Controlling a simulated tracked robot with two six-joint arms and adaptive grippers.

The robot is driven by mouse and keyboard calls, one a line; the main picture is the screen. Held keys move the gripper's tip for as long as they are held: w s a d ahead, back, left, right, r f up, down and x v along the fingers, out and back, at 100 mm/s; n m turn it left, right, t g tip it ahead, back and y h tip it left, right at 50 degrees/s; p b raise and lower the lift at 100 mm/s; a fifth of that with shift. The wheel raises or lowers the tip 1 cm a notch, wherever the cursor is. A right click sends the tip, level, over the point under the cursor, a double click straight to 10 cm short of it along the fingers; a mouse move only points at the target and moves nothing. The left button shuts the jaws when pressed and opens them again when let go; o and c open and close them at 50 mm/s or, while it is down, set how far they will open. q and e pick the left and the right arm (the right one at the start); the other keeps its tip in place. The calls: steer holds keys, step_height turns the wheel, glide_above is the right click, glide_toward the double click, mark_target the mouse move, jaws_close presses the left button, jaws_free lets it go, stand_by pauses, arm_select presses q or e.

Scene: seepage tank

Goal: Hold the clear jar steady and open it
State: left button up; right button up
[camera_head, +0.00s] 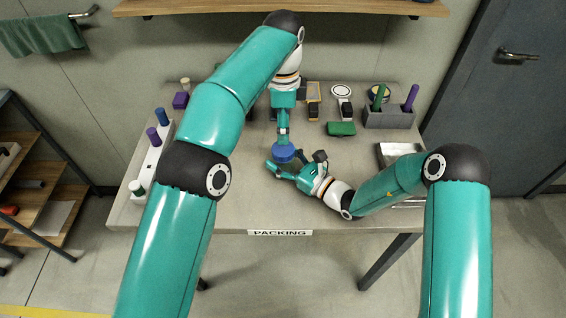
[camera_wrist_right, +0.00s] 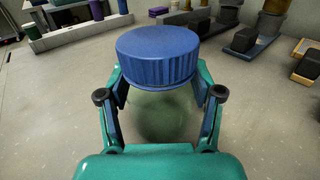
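The clear jar (camera_wrist_right: 160,118) stands between the fingers of my right gripper (camera_wrist_right: 160,100) in the right wrist view. Its see-through body is faint, with a pad against each side. A ribbed blue lid (camera_wrist_right: 157,62) sits on top; in the head view the lid (camera_head: 283,154) is near the table's middle, and the jar body is mostly hidden. My right gripper (camera_head: 290,170) reaches it from the right. My left gripper (camera_head: 283,134) points down just behind or above the lid in the head view. It does not show in the right wrist view, and its finger gap is unclear.
A grey holder (camera_head: 388,118) with green and purple cylinders stands at the back right. A green block (camera_head: 341,129) lies left of it. A white rack (camera_head: 150,158) with coloured pegs lines the left edge. A metal tray (camera_head: 400,150) lies right. The front left tabletop is clear.

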mark_target(283, 148)
jaws_close()
arm_select(q)
steer(key=m, duration=1.7)
steer(key=shift+m, duration=0.4)
steer(key=shift+f, duration=4)
